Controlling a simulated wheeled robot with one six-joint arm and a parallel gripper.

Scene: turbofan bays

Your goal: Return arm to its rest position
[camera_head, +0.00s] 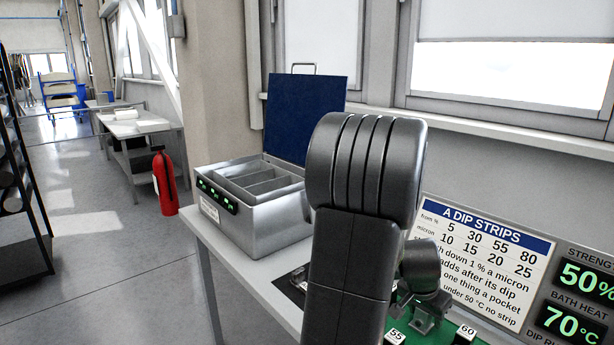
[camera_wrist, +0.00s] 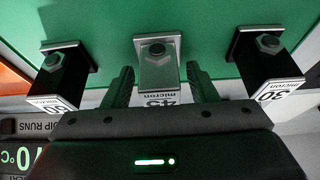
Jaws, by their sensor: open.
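My arm stands large in the middle of the head view and hides part of the bench. My gripper (camera_wrist: 160,76) is open in the wrist view, one finger on each side of a grey block (camera_wrist: 157,72) with a label that seems to read 45 micron. I see no clear contact between the fingers and the block. In the head view the wrist end of my arm is low over the green board (camera_head: 468,338), partly hidden behind my own arm.
Dark blocks (camera_wrist: 65,70) and (camera_wrist: 268,62) flank the grey one. A steel box (camera_head: 262,225) with a raised blue lid (camera_head: 305,112) stands left of my arm. A strip chart (camera_head: 480,262) and display (camera_head: 580,300) are at right. A red extinguisher (camera_head: 165,185) stands on the floor.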

